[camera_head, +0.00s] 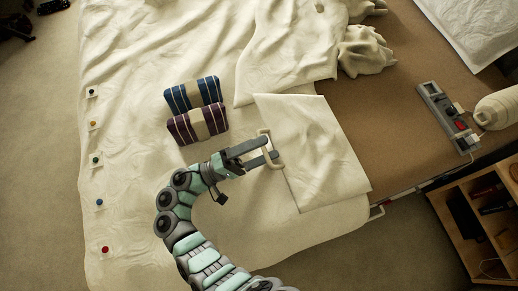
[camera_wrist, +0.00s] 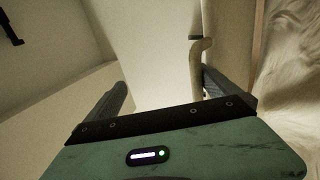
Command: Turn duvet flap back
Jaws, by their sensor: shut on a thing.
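The duvet flap (camera_head: 318,150) is a cream, creased rectangular panel at the right side of the bed, left of the brown bed surface. A pale bar handle (camera_head: 265,133) stands on its left edge. My gripper (camera_head: 271,149) reaches in from the lower left and is shut on the handle. In the wrist view the handle (camera_wrist: 196,66) is by the right finger, and the flap's edge (camera_wrist: 222,38) runs beside it. The flap looks raised along the handle side, but I cannot tell its exact angle.
A blue striped bundle (camera_head: 192,94) and a purple striped bundle (camera_head: 198,125) lie left of the flap. Several coloured buttons (camera_head: 95,160) line the duvet's left edge. A grey power strip (camera_head: 448,118) and wooden shelf (camera_head: 480,220) are at the right.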

